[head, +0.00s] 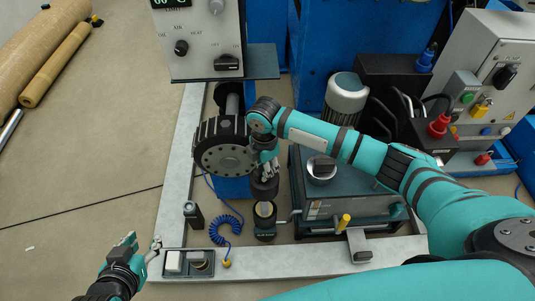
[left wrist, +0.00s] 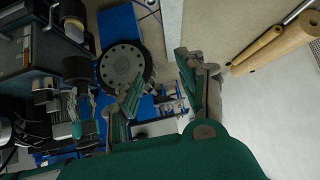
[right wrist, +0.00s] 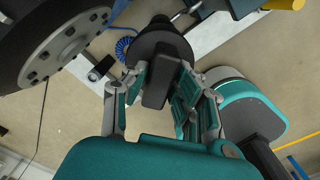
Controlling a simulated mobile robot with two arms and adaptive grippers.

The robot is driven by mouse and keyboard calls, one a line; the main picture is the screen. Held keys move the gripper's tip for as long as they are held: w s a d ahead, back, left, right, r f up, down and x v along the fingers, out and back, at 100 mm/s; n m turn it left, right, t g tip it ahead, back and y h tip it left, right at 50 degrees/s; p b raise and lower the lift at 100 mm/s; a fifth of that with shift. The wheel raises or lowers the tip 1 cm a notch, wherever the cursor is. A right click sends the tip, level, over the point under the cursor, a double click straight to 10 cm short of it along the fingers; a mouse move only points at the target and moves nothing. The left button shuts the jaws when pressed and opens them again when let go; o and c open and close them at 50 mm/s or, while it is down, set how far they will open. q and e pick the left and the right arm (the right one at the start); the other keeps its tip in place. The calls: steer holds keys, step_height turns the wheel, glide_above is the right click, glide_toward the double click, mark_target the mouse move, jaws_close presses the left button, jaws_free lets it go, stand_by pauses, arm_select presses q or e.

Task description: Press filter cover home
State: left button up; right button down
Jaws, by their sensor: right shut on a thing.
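My right gripper (head: 267,168) is shut on the block-shaped handle of the dark round filter cover (head: 264,187). In the right wrist view the fingers (right wrist: 163,88) clasp the handle, and the cover's disc (right wrist: 160,42) lies beyond. The cover is above the filter housing (head: 264,228), apart from it; the housing's open top shows a pale yellow filter element (head: 264,210). The left wrist view also shows the cover (left wrist: 76,68) and a gap to the housing. My left gripper (head: 142,246) is open and empty at lower left; its spread fingers show in its wrist view (left wrist: 165,88).
A large dark wheel (head: 223,147) stands close left of my right gripper. A blue-grey cabinet (head: 345,190) stands right of the housing. A small black cylinder (head: 193,214), a coiled blue hose (head: 226,230) and a tray (head: 188,264) are nearby.

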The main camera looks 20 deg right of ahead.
arm_select(q)
steer(key=s+a+f+g, duration=0.2)
steer(key=s+f+g, duration=0.1)
steer(key=s, duration=0.2)
steer(key=shift+s+y+p, duration=0.3)
steer(key=shift+y+p, duration=0.1)
arm_select(e)
step_height(320, 180, down, 2)
steer(key=n, duration=0.3)
steer(key=shift+s+a+n, duration=0.1)
steer(key=shift+n, duration=0.2)
steer(key=shift+p, duration=0.45)
arm_select(q)
steer(key=s+a+g, duration=0.1)
steer(key=s+g, duration=0.2)
steer(key=s, duration=0.1)
arm_select(e)
steer(key=shift+f, duration=0.15)
steer(key=shift+f+b, duration=0.6)
steer(key=shift+f, duration=0.6)
arm_select(q)
steer(key=w+d+r+t, duration=0.2)
steer(key=w+t, duration=0.3)
steer(key=w, duration=0.4)
steer(key=shift+d+r+t+h+b, duration=0.4)
steer(key=shift+d+b, duration=0.05)
arm_select(e)
steer(key=shift+f, duration=0.95)
arm_select(q)
steer(key=shift+w, duration=0.1)
